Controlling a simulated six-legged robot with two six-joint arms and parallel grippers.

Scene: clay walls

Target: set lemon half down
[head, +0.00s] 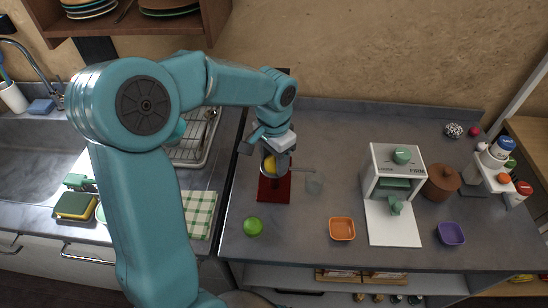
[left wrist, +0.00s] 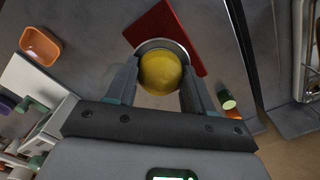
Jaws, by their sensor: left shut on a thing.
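The yellow lemon half (head: 269,165) is between the fingers of my left gripper (head: 272,155), which is shut on it. In the left wrist view the lemon half (left wrist: 162,73) is a round yellow shape between the two grey fingers. A metallic round rim (left wrist: 158,43) shows around its far side, and I cannot tell whether the two touch. A dark red board (head: 273,192) is below, also visible in the left wrist view (left wrist: 158,22). My right gripper is not in view.
A green round thing (head: 253,226) sits in front of the board. An orange bowl (head: 342,229), a white stand (head: 393,222), a brown pot (head: 441,183) and a purple bowl (head: 451,234) are to the right. The back of the counter has free room.

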